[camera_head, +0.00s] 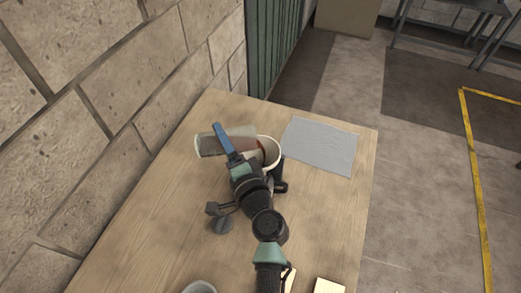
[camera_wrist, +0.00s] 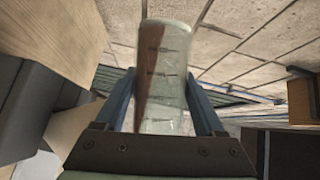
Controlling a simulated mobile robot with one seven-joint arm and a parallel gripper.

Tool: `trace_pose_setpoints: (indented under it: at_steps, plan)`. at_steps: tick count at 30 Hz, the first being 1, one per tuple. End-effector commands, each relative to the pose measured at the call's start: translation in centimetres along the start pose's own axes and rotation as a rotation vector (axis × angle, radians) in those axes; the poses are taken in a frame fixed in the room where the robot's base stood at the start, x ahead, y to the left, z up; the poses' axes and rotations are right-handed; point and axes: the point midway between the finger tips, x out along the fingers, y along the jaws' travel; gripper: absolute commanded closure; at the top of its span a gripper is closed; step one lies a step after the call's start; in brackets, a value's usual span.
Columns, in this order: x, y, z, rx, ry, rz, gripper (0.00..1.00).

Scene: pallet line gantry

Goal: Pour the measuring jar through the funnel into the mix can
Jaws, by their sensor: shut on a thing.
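My gripper (camera_head: 224,142) has blue fingers closed around the clear measuring jar (camera_head: 210,144). The jar is tipped far over, nearly on its side, above the wooden table. In the wrist view the jar (camera_wrist: 175,85) stands between both fingers (camera_wrist: 160,108), with reddish-brown liquid along its left side. A white round-rimmed vessel (camera_head: 276,146), seemingly the mix can, is at the jar's right end, partly hidden by the jar and gripper. Reddish-brown shows at its mouth. I cannot make out the funnel clearly, nor whether liquid is flowing.
A grey sheet (camera_head: 320,146) lies flat on the table (camera_head: 335,215) to the right. A pale round vessel (camera_head: 199,287) and a light wooden block (camera_head: 328,286) are at the near edge. A block wall (camera_head: 90,130) closes off the left. The table's right middle is clear.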

Motion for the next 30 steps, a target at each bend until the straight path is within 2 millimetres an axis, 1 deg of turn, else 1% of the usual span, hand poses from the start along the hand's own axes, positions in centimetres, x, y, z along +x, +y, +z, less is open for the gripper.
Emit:
trace_pose_setpoints:
  at_steps: [30]
  plan:
    - [0.66,-0.60,0.08,0.054,0.000,-0.025,1.00]
